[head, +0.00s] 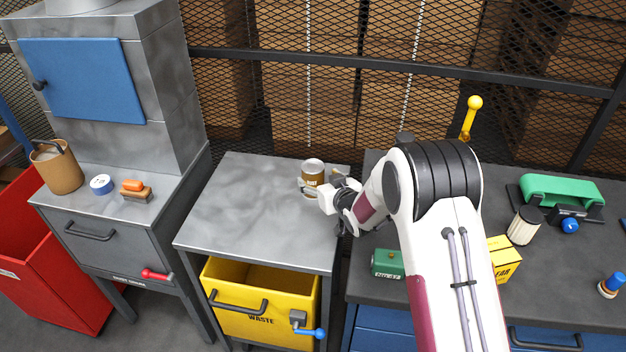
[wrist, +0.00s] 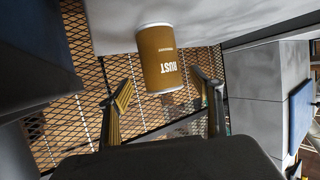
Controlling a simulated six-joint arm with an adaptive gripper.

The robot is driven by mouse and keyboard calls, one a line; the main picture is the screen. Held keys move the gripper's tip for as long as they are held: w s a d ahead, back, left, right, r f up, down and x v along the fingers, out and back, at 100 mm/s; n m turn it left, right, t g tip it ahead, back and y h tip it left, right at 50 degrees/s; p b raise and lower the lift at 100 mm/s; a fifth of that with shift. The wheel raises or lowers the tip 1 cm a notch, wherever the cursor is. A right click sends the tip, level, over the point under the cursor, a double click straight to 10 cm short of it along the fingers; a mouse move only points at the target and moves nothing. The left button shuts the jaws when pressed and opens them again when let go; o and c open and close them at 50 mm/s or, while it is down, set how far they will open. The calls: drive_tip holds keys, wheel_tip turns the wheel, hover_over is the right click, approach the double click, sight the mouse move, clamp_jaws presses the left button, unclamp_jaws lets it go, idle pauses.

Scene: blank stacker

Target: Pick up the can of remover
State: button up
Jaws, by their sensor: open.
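The can of remover (head: 313,175) is brown with a pale top and stands upright on the grey metal table at its back right. In the wrist view the can (wrist: 161,62) appears upside down, with "RUST" on its label. My gripper (head: 319,187) is open at the can, reaching in from the right in the head view. In the wrist view the fingers of my gripper (wrist: 164,82) are spread, one toward each side of the can, with visible gaps. I cannot tell how far the can is between them.
The grey table (head: 235,200) is otherwise clear. A yellow waste bin (head: 230,283) sits below it. A mesh fence (head: 285,60) stands behind. On the right bench are a green box (head: 387,263), a yellow box (head: 503,258) and a white cylinder (head: 523,228).

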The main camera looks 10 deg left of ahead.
sight(317, 179)
drive_tip(key=shift+w+a+f, duration=0.1)
drive_tip(key=shift+w+a, duration=0.05)
idle(0.3)
drive_tip(key=shift+x, duration=2.5)
drive_tip(key=shift+a+f, duration=0.1)
drive_tip(key=shift+f, duration=0.05)
drive_tip(key=shift+c, duration=0.5)
drive_tip(key=c, duration=1.4)
drive_tip(key=shift+r, duration=5.1)
